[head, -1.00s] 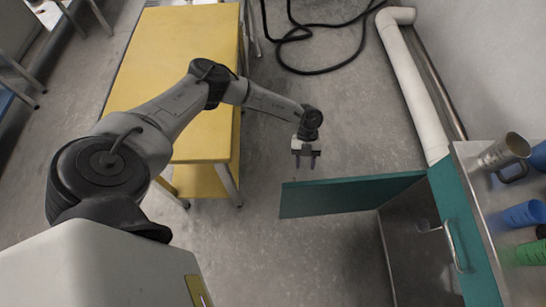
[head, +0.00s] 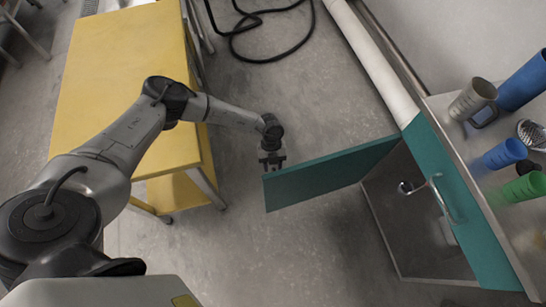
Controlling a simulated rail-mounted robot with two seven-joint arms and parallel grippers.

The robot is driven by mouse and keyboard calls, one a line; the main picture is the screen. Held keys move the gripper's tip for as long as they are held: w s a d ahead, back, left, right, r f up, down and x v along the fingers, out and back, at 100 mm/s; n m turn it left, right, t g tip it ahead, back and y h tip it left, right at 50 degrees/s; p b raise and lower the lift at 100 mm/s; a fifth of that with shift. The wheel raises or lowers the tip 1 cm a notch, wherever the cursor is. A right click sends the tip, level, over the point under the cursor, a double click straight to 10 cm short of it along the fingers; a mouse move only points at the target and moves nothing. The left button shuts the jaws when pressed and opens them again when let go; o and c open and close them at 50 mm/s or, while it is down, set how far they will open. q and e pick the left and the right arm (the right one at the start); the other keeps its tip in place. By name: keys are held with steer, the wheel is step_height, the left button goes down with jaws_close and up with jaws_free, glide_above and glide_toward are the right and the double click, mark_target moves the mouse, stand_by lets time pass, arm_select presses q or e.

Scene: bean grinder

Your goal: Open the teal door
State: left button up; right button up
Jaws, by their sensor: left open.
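The teal door (head: 330,175) stands swung out from the metal cabinet, roughly at a right angle to its front. A second teal panel with a curved metal handle (head: 441,199) is beside the opening. The dark inside of the cabinet (head: 412,240) shows between them. My left gripper (head: 271,165) is open and empty at the free outer edge of the door, just beyond its top left corner. I cannot tell whether it touches the door. My right gripper is out of view.
A metal countertop holds a metal cup (head: 472,101), blue cups (head: 503,154) and a green cup (head: 523,188). A white pipe (head: 372,60) runs along the wall. A black hose (head: 262,28) lies on the floor.

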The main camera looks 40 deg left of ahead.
arm_select(q)
steer(key=shift+b+x, duration=0.45)
steer(key=shift+x, duration=1.05)
jaws_close()
